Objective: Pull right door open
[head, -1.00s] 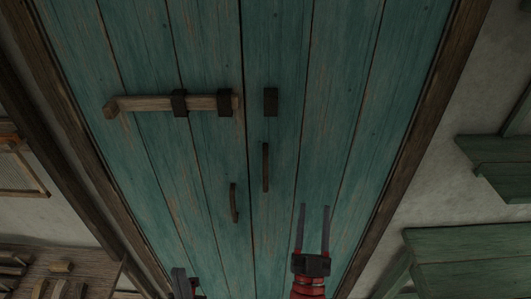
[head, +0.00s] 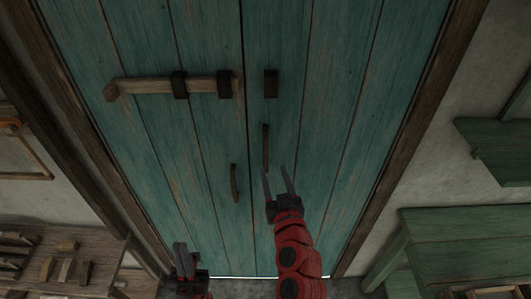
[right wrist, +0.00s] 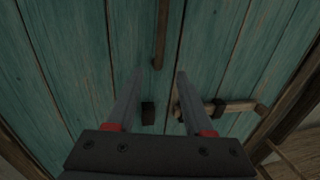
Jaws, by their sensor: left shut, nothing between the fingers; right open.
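The teal plank right door (head: 330,120) stands shut beside the left door (head: 190,135), with a dark seam between them. The right door's handle (head: 265,148) is a thin, dark vertical bar near the seam; it also shows at the top of the right wrist view (right wrist: 161,35). My right gripper (head: 275,172) is open and empty, its fingertips just below this handle in the head view. Contact cannot be told. My left gripper (head: 181,248) is shut and empty, low in front of the left door.
A wooden latch bar (head: 150,85) lies across the left door, clear of the dark bracket (head: 271,83) on the right door. The left door has its own handle (head: 234,183). A green bench (head: 465,230) stands right; a cluttered wooden table (head: 105,245) stands left.

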